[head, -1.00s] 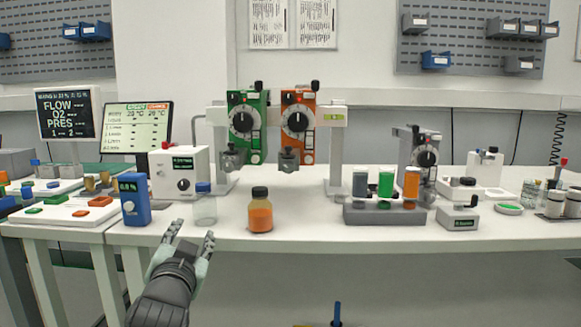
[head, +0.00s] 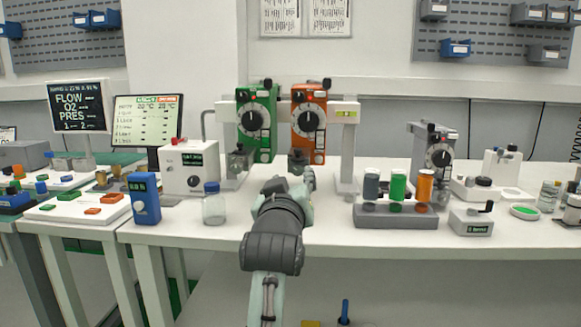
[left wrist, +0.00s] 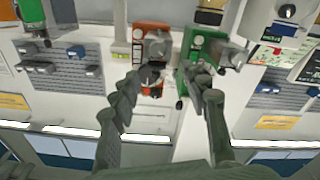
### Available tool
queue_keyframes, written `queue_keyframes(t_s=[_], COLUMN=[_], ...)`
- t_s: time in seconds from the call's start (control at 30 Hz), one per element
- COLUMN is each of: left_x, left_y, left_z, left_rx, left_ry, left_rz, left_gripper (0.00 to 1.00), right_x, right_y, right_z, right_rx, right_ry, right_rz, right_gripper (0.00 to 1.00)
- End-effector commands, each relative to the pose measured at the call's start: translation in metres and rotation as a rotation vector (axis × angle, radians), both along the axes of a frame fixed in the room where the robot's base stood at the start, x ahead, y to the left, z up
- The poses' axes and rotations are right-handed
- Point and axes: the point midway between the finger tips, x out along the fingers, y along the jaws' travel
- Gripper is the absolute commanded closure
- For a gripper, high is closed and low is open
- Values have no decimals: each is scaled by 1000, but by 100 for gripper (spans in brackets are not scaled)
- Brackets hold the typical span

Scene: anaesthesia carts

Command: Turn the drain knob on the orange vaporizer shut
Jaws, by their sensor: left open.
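The orange vaporizer (head: 309,140) stands upright on the back rail, right of the green vaporizer (head: 257,135). Its dark round dial faces me, and a grey drain block (head: 298,158) juts out at its lower front. The drain knob's position is too small to read. My left gripper (head: 290,182) is open in front of and just below this block, apparently empty. In the left wrist view, which is upside down, the orange vaporizer (left wrist: 139,56) with its grey block (left wrist: 157,45) lies beyond and between the open fingers (left wrist: 162,88). My right gripper is not in view.
A clear jar with a blue lid (head: 214,208) stands left of my left arm. A grey rack (head: 395,218) with several coloured bottles stands to the right. A white post (head: 347,160) flanks the orange vaporizer. My arm covers the table directly ahead.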

Motion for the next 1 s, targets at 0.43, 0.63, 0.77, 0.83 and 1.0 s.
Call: queue_keyframes(t_s=[0.43, 0.63, 0.77, 0.83, 1.0], left_x=[45, 69, 75, 76, 76], left_y=[-8, -9, -8, -8, -8], left_z=[-6, -6, -7, -8, -8], left_rx=[-35, -36, -36, -36, -36], left_ry=[25, 23, 24, 25, 24], left_rz=[-13, -14, -14, -13, -13], left_gripper=[55, 55, 55, 55, 55], right_x=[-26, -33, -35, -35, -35], right_y=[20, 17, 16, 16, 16], right_z=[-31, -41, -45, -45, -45], right_rx=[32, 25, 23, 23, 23], right_ry=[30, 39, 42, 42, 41], right_rz=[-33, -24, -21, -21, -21], right_gripper=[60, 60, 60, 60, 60])
